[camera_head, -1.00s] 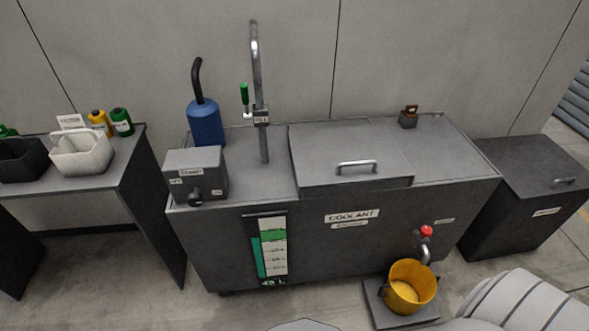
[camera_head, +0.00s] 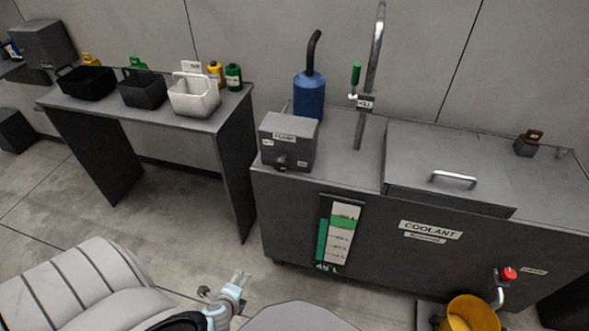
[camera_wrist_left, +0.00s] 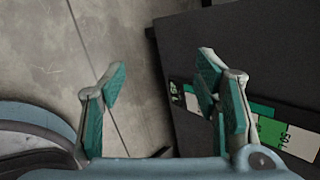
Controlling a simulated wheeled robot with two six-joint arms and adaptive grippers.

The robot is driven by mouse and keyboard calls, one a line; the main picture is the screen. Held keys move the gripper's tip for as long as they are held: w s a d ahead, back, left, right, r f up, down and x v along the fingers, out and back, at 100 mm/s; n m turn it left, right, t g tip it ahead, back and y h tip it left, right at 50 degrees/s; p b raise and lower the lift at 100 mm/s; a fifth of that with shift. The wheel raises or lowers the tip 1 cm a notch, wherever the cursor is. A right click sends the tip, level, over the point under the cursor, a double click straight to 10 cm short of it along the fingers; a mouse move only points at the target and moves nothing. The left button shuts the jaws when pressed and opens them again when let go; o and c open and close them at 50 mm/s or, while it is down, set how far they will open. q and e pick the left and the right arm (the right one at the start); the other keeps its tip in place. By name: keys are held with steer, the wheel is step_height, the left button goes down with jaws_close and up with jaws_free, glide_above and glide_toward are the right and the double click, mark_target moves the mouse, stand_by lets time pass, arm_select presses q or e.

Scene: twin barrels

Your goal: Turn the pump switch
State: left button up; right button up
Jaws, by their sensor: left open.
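The pump box (camera_head: 289,136) is a grey box with a "PUMP" label on the left end of the coolant tank's top. Its dark switch knob (camera_head: 282,161) sits low on the front face, between two small labels. My left gripper (camera_head: 240,279) is low in front of the tank, over the floor, below and left of the pump box and apart from it. In the left wrist view the left gripper (camera_wrist_left: 163,82) has its fingers spread with nothing between them. The pump box does not show in that view. My right gripper is not in view.
The coolant tank (camera_head: 437,262) has a lid with a handle, a level gauge (camera_head: 338,234) and a red-handled tap (camera_head: 508,274) above a yellow bucket (camera_head: 470,316). A blue canister (camera_head: 309,96) and upright pipe stand by the pump box. A table with bins (camera_head: 230,121) stands left; floor between is clear.

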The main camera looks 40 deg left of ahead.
arm_select(q)
steer(key=w+a+r+m+t+y+b, duration=0.1)
steer(key=w+a+r+m+t, duration=0.25)
steer(key=w+r+m, duration=0.5)
steer(key=m+t, duration=0.7)
steer(key=m, duration=0.3)
glide_toward(279, 168)
steer(key=b+x, duration=0.3)
steer(key=x, duration=0.7)
steer(key=shift+w+r, duration=0.1)
steer(key=shift+w+a+r+b, duration=0.1)
steer(key=shift+w+b, duration=0.2)
steer(key=shift+w, duration=0.15)
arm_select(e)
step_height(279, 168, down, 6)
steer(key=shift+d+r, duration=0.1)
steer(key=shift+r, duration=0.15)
arm_select(q)
steer(key=c, duration=1.2)
